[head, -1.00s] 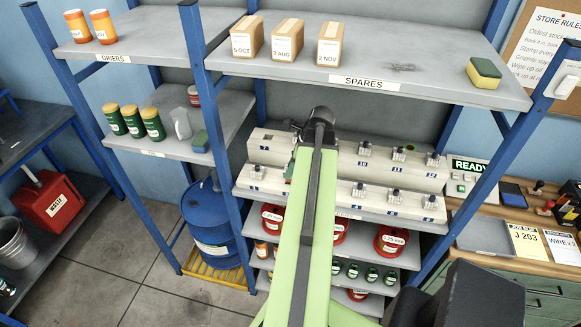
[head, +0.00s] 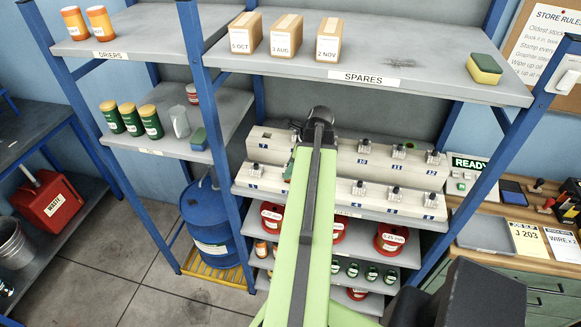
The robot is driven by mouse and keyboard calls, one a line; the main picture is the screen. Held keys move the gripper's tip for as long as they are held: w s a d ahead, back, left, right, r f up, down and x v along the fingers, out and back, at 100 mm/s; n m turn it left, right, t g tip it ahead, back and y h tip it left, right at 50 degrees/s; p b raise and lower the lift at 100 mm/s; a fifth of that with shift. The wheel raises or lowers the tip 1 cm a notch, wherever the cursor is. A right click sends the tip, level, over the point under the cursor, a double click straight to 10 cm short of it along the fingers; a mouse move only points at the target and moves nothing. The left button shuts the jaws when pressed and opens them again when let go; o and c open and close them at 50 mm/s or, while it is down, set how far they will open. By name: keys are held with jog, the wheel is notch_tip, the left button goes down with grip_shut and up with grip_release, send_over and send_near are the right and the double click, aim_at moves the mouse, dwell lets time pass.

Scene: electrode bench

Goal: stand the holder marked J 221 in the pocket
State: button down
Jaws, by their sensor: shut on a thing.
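Small grey-and-dark holders stand in a pale stepped rack (head: 330,193) with numbered pockets on the middle shelf. In its back row I see a holder (head: 364,145) by number 10, with others to its right. Holders also stand in the front row, one (head: 394,191) near the right and one (head: 255,169) at the left end. No mark J 221 can be read on any of them. My green arm crosses in front of the rack and hides its middle.
Blue posts frame the shelves, and the SPARES shelf (head: 430,83) overhangs the rack. Red spools (head: 390,238) and small jars sit below. A blue drum (head: 212,222) stands lower left. At right, a desk holds a grey tray (head: 486,236) and a J 203 card (head: 527,239).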

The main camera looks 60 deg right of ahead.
jog(key=shift+f+b, duration=1.1)
jog(key=shift+f, duration=0.05)
jog(key=c, duration=0.8)
grip_release()
jog(key=shift+o, duration=0.2)
jog(key=p+v, duration=1.1)
jog(key=v, duration=0.1)
